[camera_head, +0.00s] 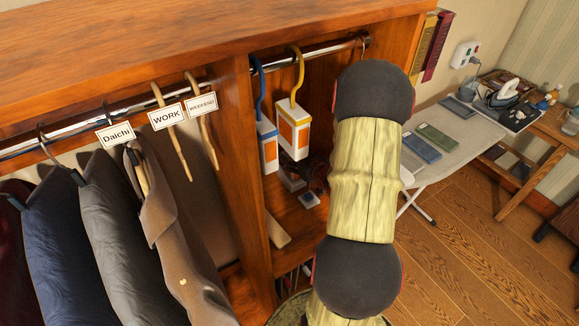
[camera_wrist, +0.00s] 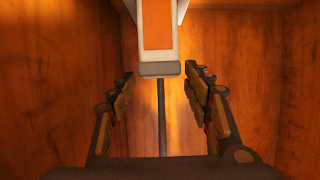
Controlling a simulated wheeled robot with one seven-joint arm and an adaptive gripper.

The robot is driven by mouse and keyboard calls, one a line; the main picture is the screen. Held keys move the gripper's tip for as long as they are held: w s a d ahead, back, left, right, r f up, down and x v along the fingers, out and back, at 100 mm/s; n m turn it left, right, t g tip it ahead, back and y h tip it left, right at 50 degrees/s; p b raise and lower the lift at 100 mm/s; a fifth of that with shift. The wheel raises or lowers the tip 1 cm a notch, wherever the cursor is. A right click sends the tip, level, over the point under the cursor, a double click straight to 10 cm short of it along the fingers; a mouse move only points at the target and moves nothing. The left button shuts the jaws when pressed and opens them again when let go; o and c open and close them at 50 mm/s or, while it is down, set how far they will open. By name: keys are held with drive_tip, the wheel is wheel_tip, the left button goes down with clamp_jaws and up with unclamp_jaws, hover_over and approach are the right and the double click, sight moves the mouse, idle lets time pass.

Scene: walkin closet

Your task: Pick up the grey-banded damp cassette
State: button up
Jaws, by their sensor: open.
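The grey-banded cassette (camera_wrist: 156,30) hangs at the top middle of the wrist view. It is white with an orange panel and a grey band (camera_wrist: 159,69) at its lower end; its top is out of frame. My gripper (camera_wrist: 165,78) is open, with one finger on each side of the cassette's lower end and a visible gap on both sides. In the head view my arm hides this cassette and most of my gripper. A thin hook (camera_head: 364,42) shows on the rail beside my arm.
A blue-hooked cassette (camera_head: 267,146) and a yellow-hooked cassette (camera_head: 294,130) hang left of my arm. Wooden walls (camera_wrist: 60,75) enclose the bay. Clothes (camera_head: 100,220) hang further left; an ironing board (camera_head: 455,137) stands right.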

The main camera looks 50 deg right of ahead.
drive_tip(key=b+x, duration=0.1)
drive_tip(key=x, duration=0.4)
drive_tip(key=shift+w, duration=0.1)
drive_tip(key=c, duration=0.3)
clamp_jaws()
idle(0.4)
